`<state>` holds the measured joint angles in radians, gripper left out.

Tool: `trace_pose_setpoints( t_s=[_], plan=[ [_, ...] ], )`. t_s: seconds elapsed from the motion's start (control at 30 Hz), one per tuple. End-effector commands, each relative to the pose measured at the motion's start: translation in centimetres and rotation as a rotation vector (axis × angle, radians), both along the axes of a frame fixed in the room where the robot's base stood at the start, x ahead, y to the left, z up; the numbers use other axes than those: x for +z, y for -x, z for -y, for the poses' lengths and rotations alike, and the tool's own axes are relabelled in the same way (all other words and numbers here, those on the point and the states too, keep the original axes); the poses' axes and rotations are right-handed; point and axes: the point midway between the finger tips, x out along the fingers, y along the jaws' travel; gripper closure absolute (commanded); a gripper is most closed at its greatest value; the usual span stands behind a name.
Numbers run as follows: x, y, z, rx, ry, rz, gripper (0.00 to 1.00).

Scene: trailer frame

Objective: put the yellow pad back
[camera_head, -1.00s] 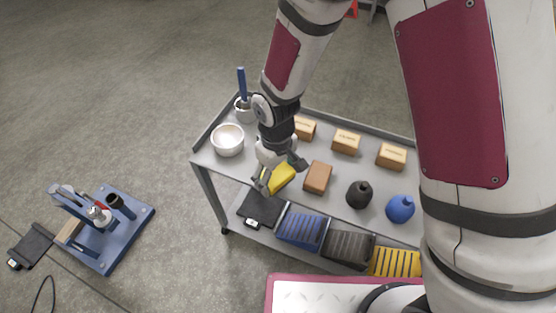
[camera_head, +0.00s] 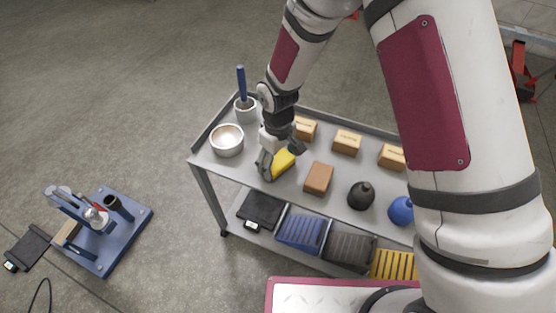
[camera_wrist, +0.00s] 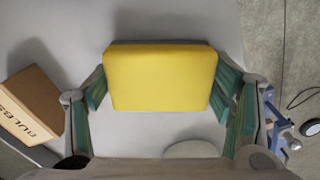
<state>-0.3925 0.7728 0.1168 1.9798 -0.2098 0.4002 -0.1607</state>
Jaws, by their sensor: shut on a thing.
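The yellow pad (camera_head: 284,160) is at the top shelf of the grey cart (camera_head: 232,172), between the white bowl and the brown block. It also shows in the wrist view (camera_wrist: 160,78), filling the space between the fingers. My gripper (camera_head: 281,164) is shut on the pad, with a green-lined finger at each of its sides in the wrist view (camera_wrist: 162,98). The gripper points down at the shelf. I cannot tell whether the pad touches the shelf or hangs just above it.
A white bowl (camera_head: 227,139) and a pot with a blue handle (camera_head: 245,108) stand left of the gripper. A brown block (camera_head: 318,178), a black bottle (camera_head: 361,195) and a blue bottle (camera_head: 400,210) stand right. Labelled boxes (camera_head: 346,142) line the back. Bins (camera_head: 301,232) sit below.

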Motion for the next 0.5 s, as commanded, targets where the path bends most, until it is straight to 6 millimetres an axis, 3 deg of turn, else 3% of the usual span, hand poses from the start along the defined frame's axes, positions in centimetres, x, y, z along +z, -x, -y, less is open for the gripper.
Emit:
trace_pose_setpoints(
  t_s=[0.17, 0.2, 0.3, 0.5],
  plan=[
    [-0.32, 0.01, 0.02, 0.000, 0.001, -0.001, 0.56],
    [-0.38, 0.01, 0.03, 0.000, 0.001, -0.001, 0.23],
    [-0.31, 0.03, 0.02, 0.000, 0.001, -0.001, 0.06],
    [-0.29, 0.03, 0.02, 0.000, 0.001, -0.001, 0.06]
  ],
)
